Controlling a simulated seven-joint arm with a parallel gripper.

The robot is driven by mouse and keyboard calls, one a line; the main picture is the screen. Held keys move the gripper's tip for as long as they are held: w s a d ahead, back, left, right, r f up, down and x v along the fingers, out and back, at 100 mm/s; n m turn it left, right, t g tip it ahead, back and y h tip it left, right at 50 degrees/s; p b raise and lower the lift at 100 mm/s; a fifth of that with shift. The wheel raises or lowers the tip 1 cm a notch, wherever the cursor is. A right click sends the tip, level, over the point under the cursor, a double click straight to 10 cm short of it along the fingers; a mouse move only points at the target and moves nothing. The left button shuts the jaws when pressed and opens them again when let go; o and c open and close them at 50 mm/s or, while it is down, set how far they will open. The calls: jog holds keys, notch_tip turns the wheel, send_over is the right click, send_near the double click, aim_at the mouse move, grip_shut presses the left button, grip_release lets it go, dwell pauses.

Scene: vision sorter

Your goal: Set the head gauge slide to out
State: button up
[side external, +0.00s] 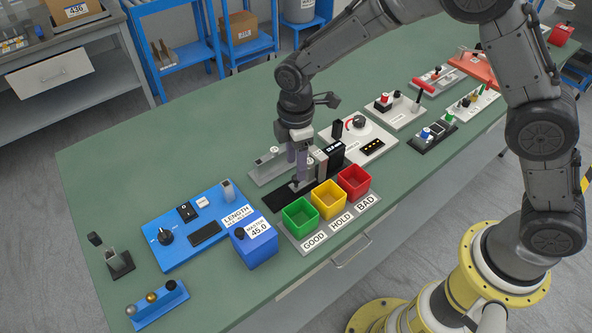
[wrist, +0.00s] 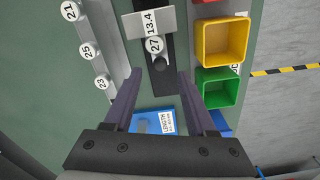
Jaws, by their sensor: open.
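A gauge with a dark base (side external: 278,200) stands on the green bench, just behind the sorting bins. A black head (side external: 330,157) rises at its right end. In the wrist view, the gauge shows a light block reading 13.4 (wrist: 149,22), a round piece marked 27 (wrist: 155,45) and a small black knob (wrist: 160,64) on the dark track. My gripper (side external: 299,180) points down over the gauge. Its purple fingers are open on either side of the track in the wrist view (wrist: 157,78), with the knob between the tips. I cannot tell whether they touch it.
Green (side external: 300,217), yellow (side external: 329,200) and red (side external: 354,182) bins stand close in front. A grey rail (wrist: 94,55) with numbered pieces lies beside the gauge. A blue LENGTH panel (side external: 183,250) and MASTER 45.0 block (side external: 262,252) are at left. Several control panels are at right.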

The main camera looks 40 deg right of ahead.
jog(key=shift+f, duration=1.8)
grip_shut()
jog(key=shift+r, duration=0.1)
